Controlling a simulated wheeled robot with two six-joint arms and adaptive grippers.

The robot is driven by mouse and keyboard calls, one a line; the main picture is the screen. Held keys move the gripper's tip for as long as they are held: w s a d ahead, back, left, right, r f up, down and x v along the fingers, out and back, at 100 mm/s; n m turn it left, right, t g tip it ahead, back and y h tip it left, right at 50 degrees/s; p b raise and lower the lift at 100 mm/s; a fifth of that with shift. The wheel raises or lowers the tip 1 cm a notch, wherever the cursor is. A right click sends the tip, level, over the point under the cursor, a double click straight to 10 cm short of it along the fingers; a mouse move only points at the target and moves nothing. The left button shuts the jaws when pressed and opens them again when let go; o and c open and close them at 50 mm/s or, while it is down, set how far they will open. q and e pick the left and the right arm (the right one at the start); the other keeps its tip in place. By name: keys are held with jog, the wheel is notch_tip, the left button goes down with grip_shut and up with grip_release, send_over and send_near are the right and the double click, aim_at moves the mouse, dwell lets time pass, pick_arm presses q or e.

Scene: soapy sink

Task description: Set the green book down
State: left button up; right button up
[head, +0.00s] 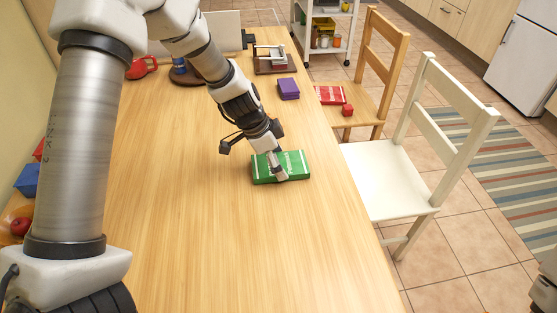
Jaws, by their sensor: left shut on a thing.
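The green book (297,166) is a flat green block with white marks on its cover, in the middle of the head view at the right side of the wooden table (190,210). My left gripper (279,173) reaches down to it from the upper left and is shut on it. The book looks flat and level, at or very near the tabletop; I cannot tell whether it touches. The gripper hides part of its cover. My right gripper is not in view.
A white chair (390,182) and a wooden chair (364,90) holding a red book (330,95) stand along the right edge. The table's front is clear.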

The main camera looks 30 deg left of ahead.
pick_arm(q)
jog(key=shift+f, duration=0.2)
jog(key=o, duration=1)
jog(key=shift+r+p, duration=0.45)
jog(key=shift+r, duration=0.05)
jog(key=p+v, duration=0.4)
jog(key=v, duration=0.7)
jog(key=shift+s+a+r, duration=0.15)
